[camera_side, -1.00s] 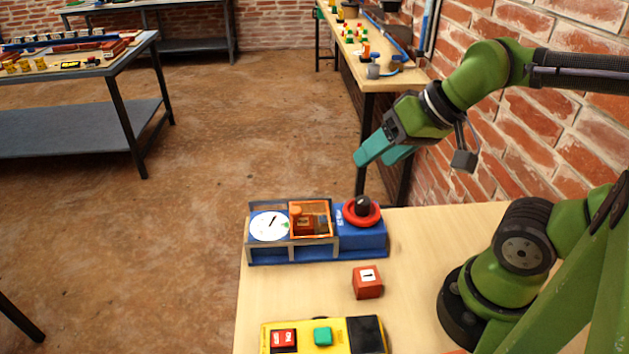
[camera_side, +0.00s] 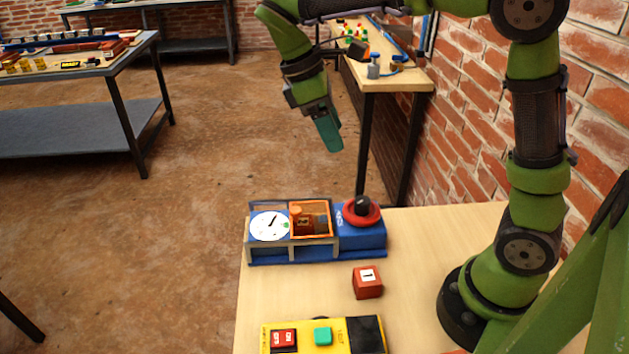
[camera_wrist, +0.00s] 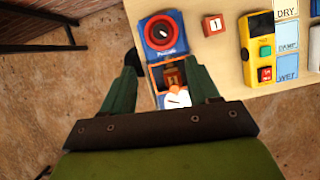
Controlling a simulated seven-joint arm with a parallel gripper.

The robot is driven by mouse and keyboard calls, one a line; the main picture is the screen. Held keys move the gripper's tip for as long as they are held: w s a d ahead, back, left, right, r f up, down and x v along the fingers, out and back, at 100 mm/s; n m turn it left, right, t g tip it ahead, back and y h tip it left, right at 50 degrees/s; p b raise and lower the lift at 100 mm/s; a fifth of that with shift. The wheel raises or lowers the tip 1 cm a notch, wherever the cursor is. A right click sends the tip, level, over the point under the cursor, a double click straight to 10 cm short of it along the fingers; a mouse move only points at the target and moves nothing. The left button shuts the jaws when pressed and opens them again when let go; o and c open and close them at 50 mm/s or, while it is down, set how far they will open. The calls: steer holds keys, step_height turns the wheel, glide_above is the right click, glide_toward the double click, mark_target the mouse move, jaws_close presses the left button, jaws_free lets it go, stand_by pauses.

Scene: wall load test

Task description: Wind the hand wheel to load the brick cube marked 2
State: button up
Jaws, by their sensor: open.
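The blue test rig (camera_side: 360,238) stands on the pale table. It has a red hand wheel (camera_side: 376,216) with a dark knob at its right end, and a round white dial (camera_side: 268,226) at its left. Between them an orange-framed bay (camera_side: 325,232) holds a brown-red brick cube (camera_side: 303,226); its mark is too small to read here. A red cube marked 1 (camera_side: 367,282) sits on the table in front of the rig. My gripper (camera_side: 331,148) is open and empty, pointing down above and behind the rig. The wheel also shows in the wrist view (camera_wrist: 161,31), beyond the fingers (camera_wrist: 160,90).
A yellow control box (camera_side: 300,335) with red and green buttons lies at the table's front. In the wrist view, cards reading DRY, DAMP and WET (camera_wrist: 286,67) lie beside it. A brick wall (camera_side: 470,130) rises at right.

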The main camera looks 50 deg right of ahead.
mark_target(362, 199)
steer(key=x, duration=1.6)
steer(key=shift+f, duration=0.4)
steer(key=shift+c, duration=0.2)
steer(key=c, duration=1)
steer(key=shift+m, duration=0.3)
steer(key=m+y, duration=0.1)
steer(key=m, duration=0.3)
steer(key=shift+d+g+y, duration=0.15)
steer(key=shift+g+y, duration=0.15)
steer(key=shift+y, duration=0.1)
steer(key=m+y, duration=0.1)
steer(key=m, duration=0.4)
steer(key=shift+w+d+r+y, duration=0.1)
steer(key=shift+y, duration=0.3)
